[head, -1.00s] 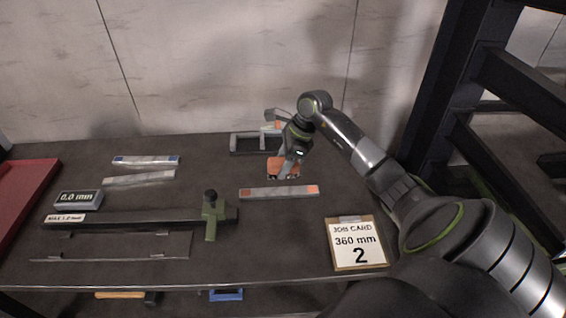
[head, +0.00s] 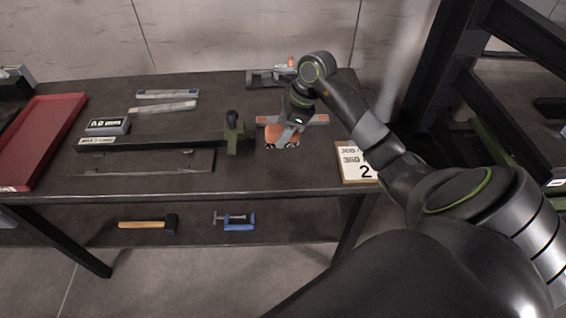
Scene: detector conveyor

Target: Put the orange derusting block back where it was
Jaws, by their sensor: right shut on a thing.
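My right gripper (head: 288,127) is shut on the orange derusting block (head: 280,136). It holds the block over the table (head: 215,178), in front of a metal bar with orange-red ends (head: 319,119) that the gripper partly covers. I cannot tell how high the block is above the tabletop. My left gripper is not in view.
A job card (head: 352,164) lies right of the block. A measuring rail with a green slider (head: 232,135) lies left. Behind are a grey fixture (head: 262,78) and two bars. A red tray (head: 42,135) is far left. A hammer (head: 148,224) and blue clamp (head: 238,223) lie on the lower shelf.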

